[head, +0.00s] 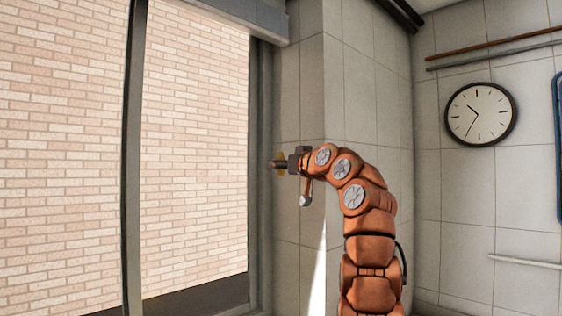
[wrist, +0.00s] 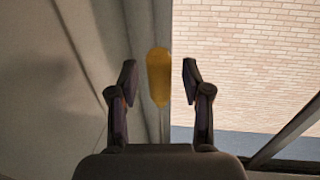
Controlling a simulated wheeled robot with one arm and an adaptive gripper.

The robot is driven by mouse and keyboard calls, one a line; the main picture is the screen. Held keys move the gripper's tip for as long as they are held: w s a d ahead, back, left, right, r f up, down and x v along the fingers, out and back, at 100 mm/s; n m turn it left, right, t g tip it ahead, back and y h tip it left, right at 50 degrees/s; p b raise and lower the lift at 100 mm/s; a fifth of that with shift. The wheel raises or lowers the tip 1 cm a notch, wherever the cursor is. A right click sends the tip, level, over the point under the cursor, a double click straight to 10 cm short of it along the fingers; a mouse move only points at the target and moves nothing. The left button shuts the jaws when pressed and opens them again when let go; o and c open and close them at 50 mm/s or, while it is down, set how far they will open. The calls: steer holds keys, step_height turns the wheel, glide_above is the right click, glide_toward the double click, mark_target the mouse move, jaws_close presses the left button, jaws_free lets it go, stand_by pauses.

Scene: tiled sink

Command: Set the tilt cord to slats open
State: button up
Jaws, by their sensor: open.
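The tilt cord's yellow pull (wrist: 158,76) hangs between the two spread fingers of my gripper (wrist: 159,82) in the wrist view. Gaps show on both sides of it, and neither finger appears to touch it. In the head view my gripper (head: 276,165) points left at the right edge of the window. A small bit of the yellow pull (head: 283,156) shows there, mostly hidden by the fingers. The thin cord above the pull cannot be made out. A grey rail (head: 238,14) runs along the window top; no slats can be made out.
The window (head: 195,140) has a dark upright frame bar (head: 133,150) and a brick wall behind it. A tiled pillar (head: 310,90) stands close beside my gripper. A round clock (head: 480,114) and pipes are on the right wall, clear of my arm.

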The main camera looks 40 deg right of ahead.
steer(key=shift+w+d, duration=0.1)
steer(key=shift+w, duration=0.1)
jaws_close()
stand_by(0.4)
